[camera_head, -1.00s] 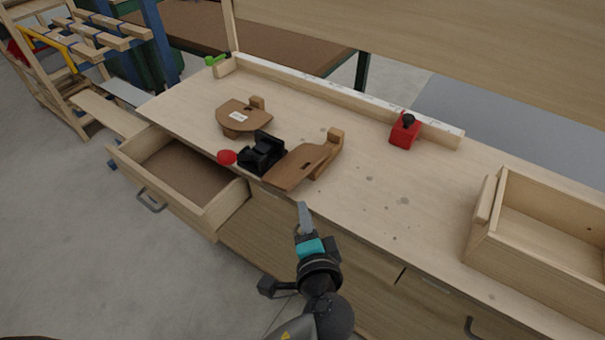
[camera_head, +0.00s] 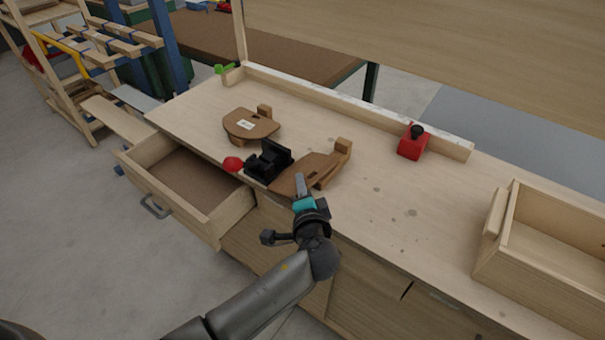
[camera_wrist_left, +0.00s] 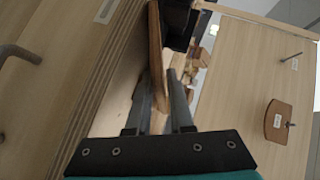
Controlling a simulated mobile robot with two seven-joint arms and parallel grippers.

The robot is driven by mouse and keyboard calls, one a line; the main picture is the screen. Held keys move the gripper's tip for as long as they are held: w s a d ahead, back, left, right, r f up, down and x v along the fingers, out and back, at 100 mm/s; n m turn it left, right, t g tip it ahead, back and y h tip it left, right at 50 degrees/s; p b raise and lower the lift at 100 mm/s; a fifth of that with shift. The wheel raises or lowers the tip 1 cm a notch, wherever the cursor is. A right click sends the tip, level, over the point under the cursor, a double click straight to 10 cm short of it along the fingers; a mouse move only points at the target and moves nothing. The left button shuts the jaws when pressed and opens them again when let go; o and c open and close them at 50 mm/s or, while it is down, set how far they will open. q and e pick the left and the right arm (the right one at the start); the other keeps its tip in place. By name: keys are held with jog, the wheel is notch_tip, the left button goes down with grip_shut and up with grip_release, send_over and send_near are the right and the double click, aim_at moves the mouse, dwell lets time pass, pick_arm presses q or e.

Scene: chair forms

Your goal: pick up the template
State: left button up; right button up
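A brown wooden template (camera_head: 292,181) lies on the bench with its near end over the front edge, and a wooden block stands at its far end. A second brown template (camera_head: 249,124) with a white label lies farther left. My left gripper (camera_head: 299,184) is at the near edge of the first template. In the left wrist view, the fingers of my left gripper (camera_wrist_left: 160,85) are apart, with the thin edge of the template (camera_wrist_left: 155,45) reaching in between them. I cannot see clear contact on both sides. My right gripper is not in view.
A black device (camera_head: 268,162) and a red knob (camera_head: 233,164) sit left of the near template. An open drawer (camera_head: 225,212) juts out at the left. A red block (camera_head: 412,145) and a wooden box (camera_head: 490,250) stand to the right. The bench middle is clear.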

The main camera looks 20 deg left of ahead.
pick_arm(q)
jog(key=shift+x, duration=1.45)
grip_shut()
